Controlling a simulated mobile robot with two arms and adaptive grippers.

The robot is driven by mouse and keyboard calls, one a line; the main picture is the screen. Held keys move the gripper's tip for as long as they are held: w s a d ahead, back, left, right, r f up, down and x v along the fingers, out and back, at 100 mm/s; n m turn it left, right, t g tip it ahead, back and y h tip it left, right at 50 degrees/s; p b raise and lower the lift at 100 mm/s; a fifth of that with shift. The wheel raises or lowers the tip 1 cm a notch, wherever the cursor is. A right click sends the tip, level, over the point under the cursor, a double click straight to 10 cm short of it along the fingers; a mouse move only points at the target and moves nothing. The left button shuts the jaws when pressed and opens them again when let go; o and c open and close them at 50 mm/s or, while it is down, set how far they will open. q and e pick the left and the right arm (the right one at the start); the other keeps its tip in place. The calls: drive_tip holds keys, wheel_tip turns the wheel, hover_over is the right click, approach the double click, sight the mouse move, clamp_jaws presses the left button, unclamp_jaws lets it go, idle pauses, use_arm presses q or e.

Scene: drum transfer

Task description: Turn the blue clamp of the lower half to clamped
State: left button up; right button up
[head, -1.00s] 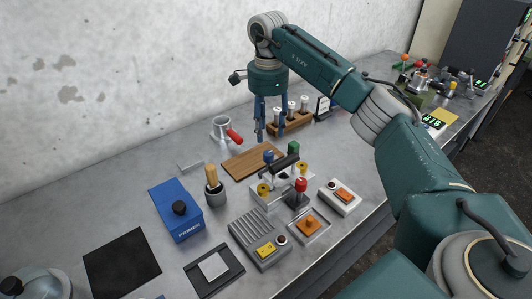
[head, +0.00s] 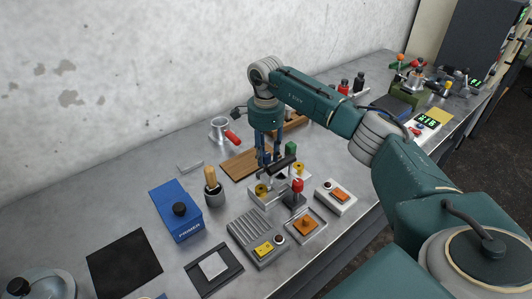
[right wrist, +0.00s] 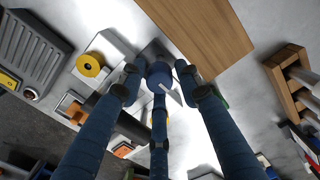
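A pale two-part fixture (head: 257,201) stands mid-bench with a black bar, a green-topped clamp (head: 290,148), a red-topped clamp (head: 297,185) and yellow round parts (head: 261,189). In the right wrist view the blue clamp's round top (right wrist: 160,74) sits between my right gripper's fingers (right wrist: 160,85). In the head view my right gripper (head: 266,163) points down over the fixture's back left and mostly hides the blue clamp. Its fingers look spread around the knob, with gaps visible; contact is unclear. My left gripper is not in view.
A wooden board (head: 238,163) lies behind the fixture; a metal pot with a red handle (head: 232,137) is farther back. A blue primer box (head: 178,213), a brush in a dark cup (head: 213,193) and a grey ribbed box (head: 253,236) stand left and front. A white switch box (head: 335,197) is right.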

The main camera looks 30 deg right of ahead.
clamp_jaws()
drive_tip(key=m, duration=0.7)
drive_tip(key=shift+r+m, duration=0.1)
drive_tip(key=shift+m, duration=0.3)
drive_tip(key=m, duration=0.5)
drive_tip(key=shift+m+p, duration=0.35)
drive_tip(key=shift+m, duration=2.15)
